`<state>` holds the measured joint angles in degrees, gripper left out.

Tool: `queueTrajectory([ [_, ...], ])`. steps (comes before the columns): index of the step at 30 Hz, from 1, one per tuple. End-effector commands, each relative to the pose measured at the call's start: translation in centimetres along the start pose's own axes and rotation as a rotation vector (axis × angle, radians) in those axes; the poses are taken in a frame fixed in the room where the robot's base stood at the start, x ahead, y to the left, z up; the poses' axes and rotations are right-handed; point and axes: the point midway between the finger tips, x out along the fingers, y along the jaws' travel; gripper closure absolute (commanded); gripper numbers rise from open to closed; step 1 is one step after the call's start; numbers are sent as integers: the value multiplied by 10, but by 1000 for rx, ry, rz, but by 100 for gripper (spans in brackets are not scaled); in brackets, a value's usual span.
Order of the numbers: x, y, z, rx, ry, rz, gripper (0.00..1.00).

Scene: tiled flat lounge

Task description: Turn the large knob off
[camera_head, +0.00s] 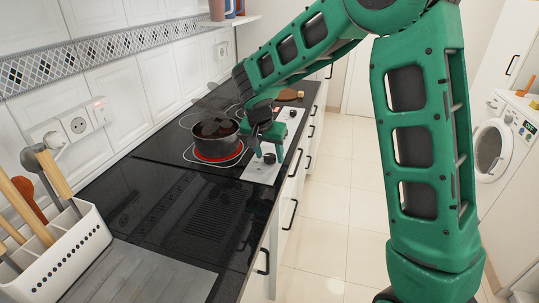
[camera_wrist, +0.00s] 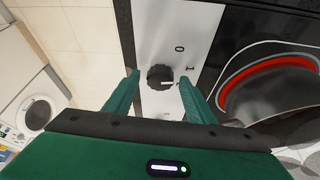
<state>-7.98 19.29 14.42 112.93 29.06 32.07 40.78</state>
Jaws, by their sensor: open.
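A dark round knob (camera_wrist: 160,77) sits on the white control strip (camera_wrist: 195,20), with the marks 0 and 1 beside it. A pale mark on the knob points toward the right in the wrist view, nearer 1 than 0. My gripper (camera_wrist: 160,88) is open, with one finger on each side of the knob and visible gaps between them. In the head view my gripper (camera_head: 268,150) reaches down over the near knob (camera_head: 269,159). Another knob (camera_head: 293,113) sits farther along the strip. Which knob is the larger is hard to tell.
A dark pot (camera_head: 214,143) stands on a glowing red burner (camera_head: 218,157) just left of my gripper. A white utensil holder (camera_head: 62,255) stands at the near left of the counter. A washing machine (camera_head: 492,150) is at the right. The tiled floor between is clear.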

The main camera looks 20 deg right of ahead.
Motion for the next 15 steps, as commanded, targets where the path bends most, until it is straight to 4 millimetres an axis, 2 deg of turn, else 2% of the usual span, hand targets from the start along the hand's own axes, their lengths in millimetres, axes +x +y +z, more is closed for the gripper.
queueTrajectory([
  [7,1,0,0,1,0,0,50],
  [8,1,0,0,1,0,0,54],
  [12,1,0,0,1,0,1,88],
  [13,1,0,0,1,0,1,91],
  [15,2,5,-4,2,0,1,91],
])
